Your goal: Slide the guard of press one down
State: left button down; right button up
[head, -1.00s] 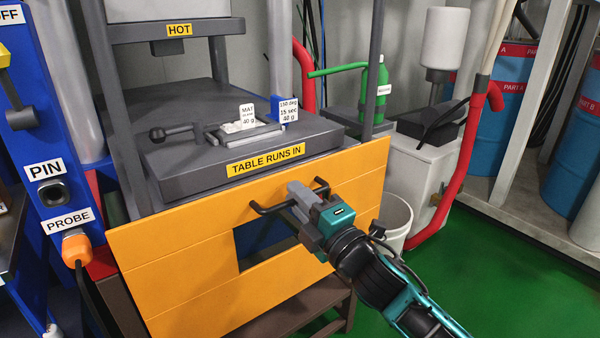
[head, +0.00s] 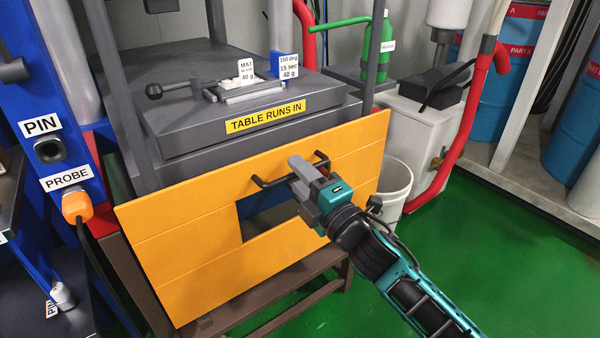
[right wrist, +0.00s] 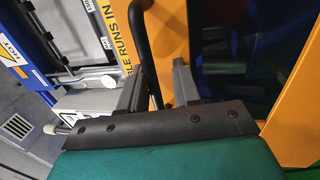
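The guard (head: 170,230) of the press is a flat orange panel with a square opening and a dark bar handle (head: 262,184) near its top. It stands across the front of the press, its top edge just below the grey table. My right gripper (head: 302,172) is at the handle, its fingers on either side of the bar. In the right wrist view the handle (right wrist: 141,32) runs in between the two fingers (right wrist: 160,85); their exact contact is hard to see. My left gripper is not in view.
The grey press table (head: 200,135) bears a sign, "TABLE RUNS IN" (head: 265,117), and a small grey mould (head: 245,90). A white bucket (head: 396,185) stands right of the guard. A blue post (head: 65,95) with an orange probe plug (head: 77,206) is at left. Green floor is open at right.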

pick_arm(q)
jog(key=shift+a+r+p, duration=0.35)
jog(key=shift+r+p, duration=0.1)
jog(key=shift+p, duration=0.6)
pick_arm(e)
jog(key=v, duration=1.3)
